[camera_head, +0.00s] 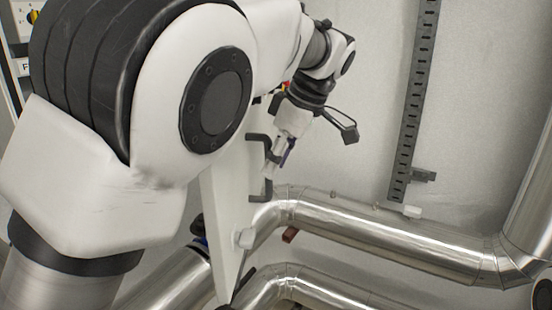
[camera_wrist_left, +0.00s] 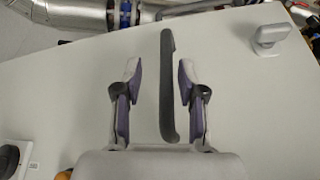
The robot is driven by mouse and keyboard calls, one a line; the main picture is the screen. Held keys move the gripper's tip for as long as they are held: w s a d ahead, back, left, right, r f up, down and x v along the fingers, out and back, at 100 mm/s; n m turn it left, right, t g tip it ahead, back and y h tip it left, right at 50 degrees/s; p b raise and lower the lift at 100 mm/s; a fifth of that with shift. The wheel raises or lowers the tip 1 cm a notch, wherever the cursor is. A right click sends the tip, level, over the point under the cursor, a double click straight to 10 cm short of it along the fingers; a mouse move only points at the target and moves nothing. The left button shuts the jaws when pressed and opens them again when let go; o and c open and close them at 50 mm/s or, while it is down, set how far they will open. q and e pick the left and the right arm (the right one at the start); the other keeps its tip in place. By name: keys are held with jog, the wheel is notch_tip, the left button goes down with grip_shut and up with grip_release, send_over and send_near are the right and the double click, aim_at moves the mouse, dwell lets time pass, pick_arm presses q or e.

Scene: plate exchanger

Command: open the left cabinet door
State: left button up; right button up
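The cabinet door is a white panel (camera_head: 226,215), seen steeply from the side in the head view. In the left wrist view its flat face (camera_wrist_left: 70,100) fills most of the picture. A dark bar handle (camera_head: 264,190) is on it; in the left wrist view the handle (camera_wrist_left: 168,85) stands upright between the fingers. My left gripper (camera_head: 280,158) is at the handle. In the left wrist view the left gripper (camera_wrist_left: 158,75) is open, its purple-padded fingers on both sides of the handle with visible gaps. The right gripper is not in view.
Shiny metal pipes (camera_head: 390,240) run behind and below the panel. A light grey latch knob (camera_wrist_left: 270,34) sits on the panel's upper right in the wrist view. A grey slotted rail (camera_head: 412,110) is on the back wall. My left arm covers much of the head view's left side.

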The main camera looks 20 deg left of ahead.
pick_arm(q)
jog(key=v, duration=1.1)
jog(key=shift+r, duration=0.45)
jog(key=shift+f, duration=0.1)
